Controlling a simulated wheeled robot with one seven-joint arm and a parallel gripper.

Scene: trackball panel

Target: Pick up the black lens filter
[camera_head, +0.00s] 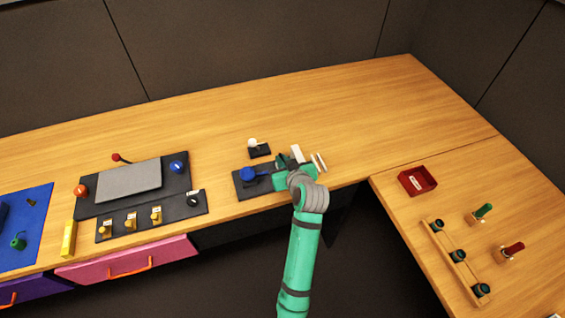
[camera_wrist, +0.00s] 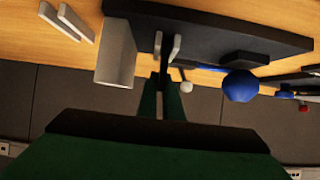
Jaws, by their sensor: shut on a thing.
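My gripper (camera_head: 284,165) is at the small black panel (camera_head: 243,190) near the table's front edge. In the wrist view my gripper's pale fingertips (camera_wrist: 166,46) are close together at the panel (camera_wrist: 215,27). A thin dark piece, which I take to be the black lens filter (camera_wrist: 165,62), shows edge-on between the fingers. Its outline is mostly hidden, and I cannot tell whether it still touches the panel. In the head view my gripper and arm hide it.
A blue ball (camera_head: 247,174) is on the panel's left part, with a white ball on a black base (camera_head: 253,146) behind. A white block (camera_wrist: 115,55) and two pale strips (camera_head: 319,162) are close beside my gripper. A red tray (camera_head: 417,181) stands right. The back table is clear.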

